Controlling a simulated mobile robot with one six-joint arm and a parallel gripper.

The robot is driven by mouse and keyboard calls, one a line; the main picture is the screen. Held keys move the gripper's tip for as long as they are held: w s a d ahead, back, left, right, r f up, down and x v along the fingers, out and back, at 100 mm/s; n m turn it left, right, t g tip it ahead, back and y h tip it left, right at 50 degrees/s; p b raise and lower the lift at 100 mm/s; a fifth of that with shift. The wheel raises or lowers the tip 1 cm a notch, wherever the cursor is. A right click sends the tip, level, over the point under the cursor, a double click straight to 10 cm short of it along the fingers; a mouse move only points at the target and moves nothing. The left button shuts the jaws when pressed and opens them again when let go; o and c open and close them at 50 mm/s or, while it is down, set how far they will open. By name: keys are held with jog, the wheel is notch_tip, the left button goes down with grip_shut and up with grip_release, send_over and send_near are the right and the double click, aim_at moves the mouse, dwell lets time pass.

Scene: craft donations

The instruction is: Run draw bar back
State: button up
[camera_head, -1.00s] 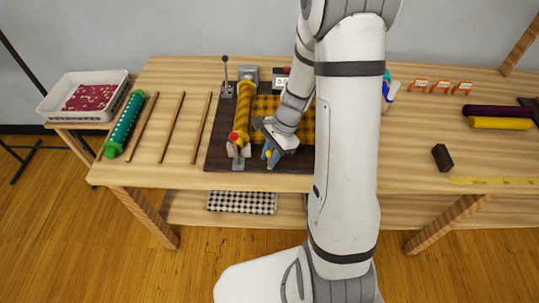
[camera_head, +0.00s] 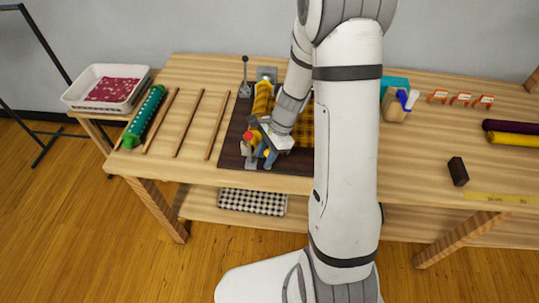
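A dark board (camera_head: 228,152) near the table's front edge bears a yellow roll (camera_head: 263,100) and yellow-and-black checked cloth (camera_head: 304,128). A lever with a black knob (camera_head: 244,75) stands at its back left. A grey block (camera_head: 267,73) sits behind the roll. A red knob (camera_head: 249,136) shows at the roll's near end. My gripper (camera_head: 263,158) points down at the board's front, over or beside that end. It hides part of the roll and front fitting. I cannot make out the draw bar, the finger gap, or whether anything is held.
Three thin wooden rods (camera_head: 188,124) and a green roll (camera_head: 145,117) lie to the left. A white bin (camera_head: 107,88) stands at far left. A dark block (camera_head: 457,171) and yellow ruler (camera_head: 500,199) lie at right. My arm hides the table's middle.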

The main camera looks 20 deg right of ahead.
jog(key=shift+o, duration=1)
jog(key=shift+s+d, duration=0.1)
jog(key=shift+d, duration=0.05)
jog(key=v, duration=0.7)
jog(key=shift+r, duration=0.4)
jog(key=shift+d, duration=0.1)
